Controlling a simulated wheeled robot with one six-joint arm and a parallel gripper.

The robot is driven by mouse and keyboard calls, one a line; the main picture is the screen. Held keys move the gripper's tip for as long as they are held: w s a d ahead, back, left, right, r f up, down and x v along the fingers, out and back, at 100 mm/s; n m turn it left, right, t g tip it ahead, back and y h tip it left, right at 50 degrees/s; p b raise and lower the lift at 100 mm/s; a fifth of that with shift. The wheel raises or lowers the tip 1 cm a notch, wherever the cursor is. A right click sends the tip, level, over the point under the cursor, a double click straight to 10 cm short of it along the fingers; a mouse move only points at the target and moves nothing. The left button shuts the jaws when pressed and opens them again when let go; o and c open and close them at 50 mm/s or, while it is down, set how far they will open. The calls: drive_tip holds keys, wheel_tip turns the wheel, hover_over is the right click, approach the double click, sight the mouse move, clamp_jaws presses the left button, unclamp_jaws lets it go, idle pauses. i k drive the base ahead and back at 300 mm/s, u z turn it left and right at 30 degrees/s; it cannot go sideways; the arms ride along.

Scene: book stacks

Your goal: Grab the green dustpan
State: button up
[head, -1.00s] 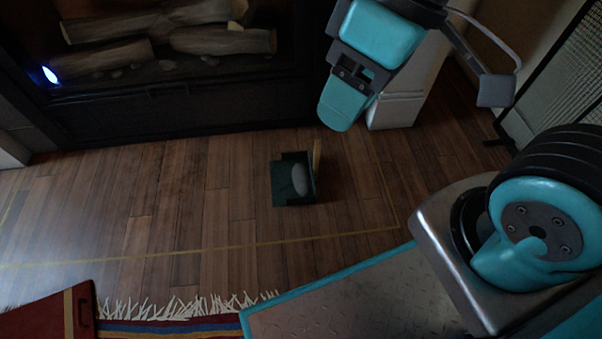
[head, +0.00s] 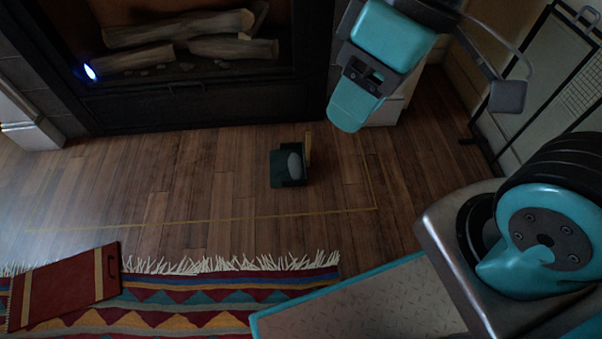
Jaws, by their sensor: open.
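The dark green dustpan (head: 278,172) lies on the wooden floor in front of the fireplace. A grey, rounded stone-like thing (head: 294,165) sits in it or on it. A short tan upright piece (head: 308,146), perhaps its handle, stands at its back right edge. My gripper (head: 350,108) hangs at the upper right of the dustpan, apart from it. It is open with nothing seen in it. One teal finger faces the camera and hides most of the other.
The fireplace (head: 200,108) with logs is behind the dustpan. A fringed, patterned rug (head: 200,310) lies in front, with a red flat case (head: 65,290) on it. A mesh screen (head: 540,75) stands at the right. The floor around the dustpan is clear.

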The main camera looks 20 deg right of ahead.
sight(288, 164)
drive_tip(key=u, duration=1.05)
drive_tip(key=i, duration=0.65)
drive_tip(key=z, duration=1)
